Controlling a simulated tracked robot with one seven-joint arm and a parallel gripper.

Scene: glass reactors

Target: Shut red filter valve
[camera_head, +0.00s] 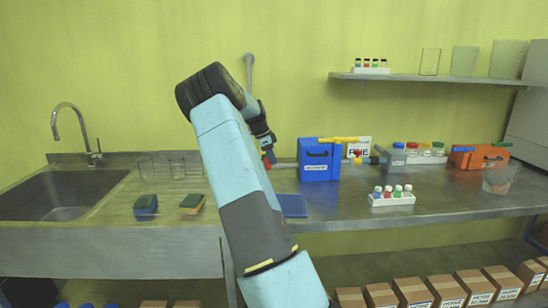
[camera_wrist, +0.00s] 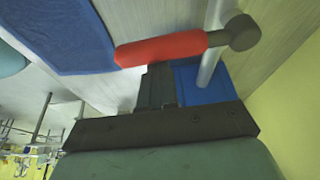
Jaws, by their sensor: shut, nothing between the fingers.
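The red valve handle (camera_wrist: 160,48) lies across the wrist view, with a dark grey hub (camera_wrist: 240,34) at its right end beside a light grey upright pipe (camera_wrist: 212,55). In the head view a bit of the red handle (camera_head: 285,165) shows just right of my arm, low over the counter. My gripper (camera_wrist: 160,68) is shut and empty, its dark fingers ending right at the handle's edge. I cannot tell whether they touch it.
A blue box (camera_head: 319,160) stands just right of the gripper. A blue mat (camera_head: 292,205) lies on the counter (camera_head: 340,205). A white rack of vials (camera_head: 391,198) and an orange box (camera_head: 480,156) stand farther right. Sponges (camera_head: 146,205) and a sink (camera_head: 60,195) are left.

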